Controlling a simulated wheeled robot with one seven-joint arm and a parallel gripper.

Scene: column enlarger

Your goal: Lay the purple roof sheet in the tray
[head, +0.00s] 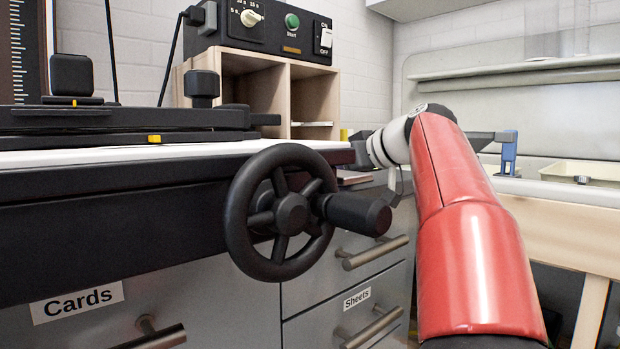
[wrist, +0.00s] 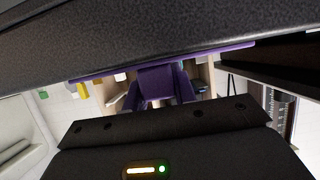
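In the wrist view a thin purple edge, which looks like the purple roof sheet (wrist: 215,53), runs across the picture just under a broad dark band. A purple block-like shape (wrist: 158,82) shows below its middle. My gripper's dark body (wrist: 165,150) with a lit indicator fills the bottom of that view. Its fingertips are not clear, so I cannot tell whether they hold the sheet. A cream tray (head: 584,169) stands at the right, partly cut off by the picture edge.
A black handwheel (head: 290,212) juts from the bench front, close to my arm. Drawers with handles lie below. A timer box (head: 270,28) stands on wooden shelves behind. A blue upright piece (head: 509,152) stands left of the tray.

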